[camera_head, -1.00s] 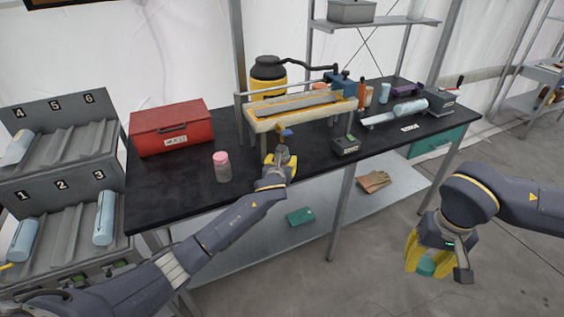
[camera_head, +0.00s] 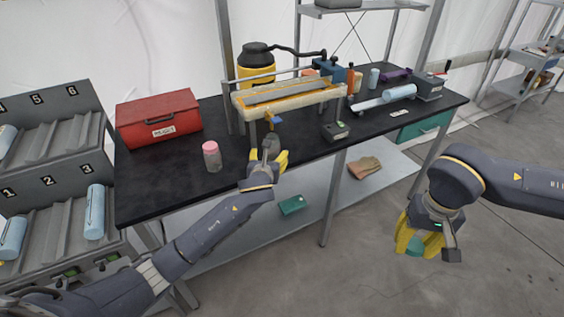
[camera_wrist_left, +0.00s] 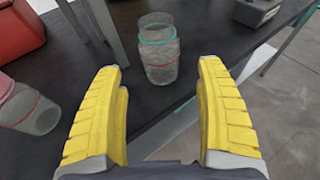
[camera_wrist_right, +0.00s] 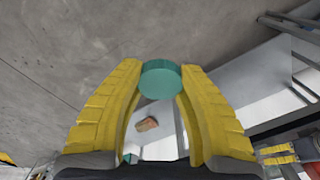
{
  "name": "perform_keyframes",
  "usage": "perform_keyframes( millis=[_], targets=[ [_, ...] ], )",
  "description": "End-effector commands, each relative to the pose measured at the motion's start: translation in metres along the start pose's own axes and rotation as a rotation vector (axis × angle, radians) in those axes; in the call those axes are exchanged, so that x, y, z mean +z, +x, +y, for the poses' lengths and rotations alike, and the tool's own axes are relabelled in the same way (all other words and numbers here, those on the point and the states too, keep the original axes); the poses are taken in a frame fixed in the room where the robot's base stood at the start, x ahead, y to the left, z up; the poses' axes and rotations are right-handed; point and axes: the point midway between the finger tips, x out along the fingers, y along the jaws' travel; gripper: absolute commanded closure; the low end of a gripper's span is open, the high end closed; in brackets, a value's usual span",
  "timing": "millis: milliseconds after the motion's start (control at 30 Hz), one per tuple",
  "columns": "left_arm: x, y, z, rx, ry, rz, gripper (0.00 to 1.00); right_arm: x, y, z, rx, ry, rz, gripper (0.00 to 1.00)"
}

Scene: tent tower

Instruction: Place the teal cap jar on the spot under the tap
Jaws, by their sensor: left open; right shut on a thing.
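The clear glass jar (camera_wrist_left: 160,55) with a teal ring at its open mouth and a red line round it stands upright on the black table. In the head view the jar (camera_head: 271,143) is just below the blue-handled tap (camera_head: 272,121); the spot beneath it cannot be seen. My left gripper (camera_head: 268,165) is open in front of the jar, which shows beyond and between its fingers (camera_wrist_left: 162,75). My right gripper (camera_head: 422,245) is shut on the teal cap (camera_wrist_right: 160,78), off the table at the right; the cap also shows in the head view (camera_head: 428,244).
A pink-capped jar (camera_head: 212,157) stands left of my left gripper, close to its left finger in the left wrist view. A red toolbox (camera_head: 160,122) is further left. The pale trough (camera_head: 290,97) on legs stands behind the tap. A small dark box (camera_head: 335,131) is right of the jar.

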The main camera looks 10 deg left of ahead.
Motion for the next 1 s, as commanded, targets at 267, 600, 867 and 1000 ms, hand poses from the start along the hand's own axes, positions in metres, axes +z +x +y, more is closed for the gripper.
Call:
perform_keyframes(
  millis=[267, 600, 867, 1000],
  targets=[
    [-0.001, -0.035, 0.0, -0.001, 0.0, 0.001, 0.27, 0.0, 0.0, 0.0, 0.0, 0.0, 0.0, 1.0],
    [-0.021, -0.048, -0.009, -0.038, -0.149, 0.027, 0.27, 0.0, 0.0, 0.0, 0.0, 0.0, 0.0, 1.0],
    [-0.093, -0.058, -0.035, -0.135, -0.741, 0.141, 0.27, 0.0, 0.0, 0.0, 0.0, 0.0, 0.0, 1.0],
    [-0.142, -0.065, -0.043, -0.147, -1.112, 0.227, 0.27, 0.0, 0.0, 0.0, 0.0, 0.0, 0.0, 1.0]
  ],
)
